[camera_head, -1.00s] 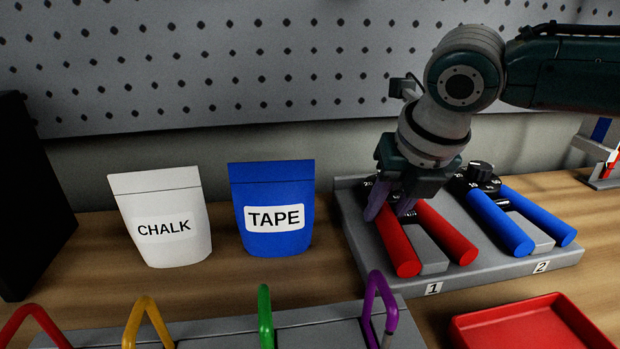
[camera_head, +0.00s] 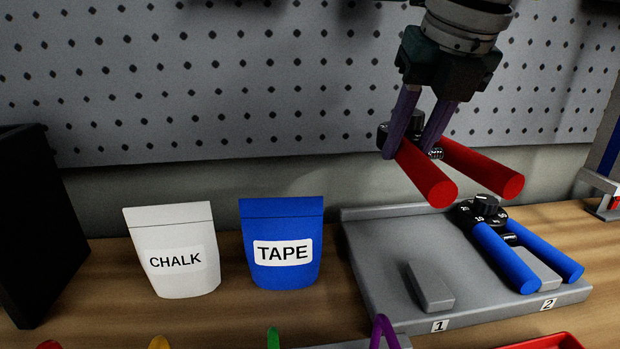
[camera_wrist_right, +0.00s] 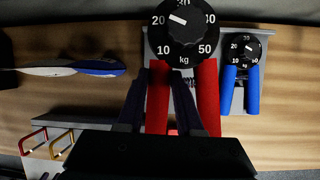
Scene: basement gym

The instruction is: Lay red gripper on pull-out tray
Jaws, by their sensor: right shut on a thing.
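The red gripper is a hand exerciser with two red handles (camera_head: 428,178) and a black kg dial. It hangs in the air above the grey stand (camera_head: 385,262), in front of the pegboard. My right gripper (camera_head: 411,148) is shut on it, its purple fingers on either side of the left handle near the dial. In the right wrist view the red gripper's dial (camera_wrist_right: 185,30) faces the camera, with the fingers (camera_wrist_right: 158,118) around the left handle. A red tray (camera_head: 552,343) shows only its rim at the bottom right; I cannot tell whether it pulls out. My left gripper is not in view.
A blue-handled exerciser (camera_head: 510,255) lies on slot 2 of the stand; slot 1 holds only a grey block (camera_head: 430,287). A white CHALK pouch (camera_head: 175,250) and a blue TAPE pouch (camera_head: 282,245) stand left. Coloured hooks, such as a purple one (camera_head: 382,330), line the front.

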